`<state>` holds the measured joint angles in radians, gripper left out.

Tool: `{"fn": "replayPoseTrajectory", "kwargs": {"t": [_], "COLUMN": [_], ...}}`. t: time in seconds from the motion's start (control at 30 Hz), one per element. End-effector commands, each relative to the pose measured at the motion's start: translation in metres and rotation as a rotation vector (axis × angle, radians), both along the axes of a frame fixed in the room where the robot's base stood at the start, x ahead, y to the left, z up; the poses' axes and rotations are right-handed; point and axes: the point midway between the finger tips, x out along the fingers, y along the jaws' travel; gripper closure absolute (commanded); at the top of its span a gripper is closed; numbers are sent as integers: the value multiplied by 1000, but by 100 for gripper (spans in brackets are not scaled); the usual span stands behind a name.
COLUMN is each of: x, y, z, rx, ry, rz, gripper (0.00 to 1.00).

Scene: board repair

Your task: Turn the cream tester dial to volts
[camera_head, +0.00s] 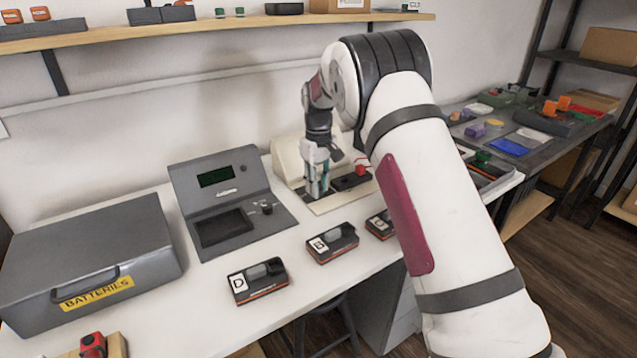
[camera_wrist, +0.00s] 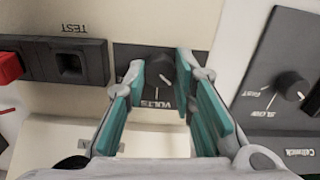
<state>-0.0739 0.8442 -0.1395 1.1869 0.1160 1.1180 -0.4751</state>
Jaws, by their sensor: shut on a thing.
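The cream tester (camera_head: 288,160) stands on the bench near the wall, behind and beside my gripper (camera_head: 317,188). In the wrist view its cream face (camera_wrist: 215,18) surrounds a black dial plate. The black tester dial (camera_wrist: 160,72) sits between the teal fingers of my gripper (camera_wrist: 164,74), which are shut on it from both sides. The word VOLTS (camera_wrist: 157,104) reads upside down on the plate just below the dial. The dial's pointer direction is hard to tell. In the head view my fingers hide the dial.
A black block labelled TEST (camera_wrist: 72,60) and a red part (camera_wrist: 8,68) lie left of the dial in the wrist view. A grey unit (camera_head: 228,195) with its own knob stands close by. Batteries, including D (camera_head: 258,281) and B (camera_head: 332,243), and a grey case (camera_head: 90,255) occupy the bench.

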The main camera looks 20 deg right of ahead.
Motion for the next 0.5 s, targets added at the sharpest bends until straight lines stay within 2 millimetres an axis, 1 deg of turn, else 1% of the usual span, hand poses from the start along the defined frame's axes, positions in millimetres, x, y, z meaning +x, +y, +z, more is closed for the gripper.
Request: {"fn": "replayPoseTrajectory", "kwargs": {"t": [0.5], "x": [0], "y": [0], "z": [0], "rx": [0], "ry": [1], "rz": [-477], "gripper": [100]}}
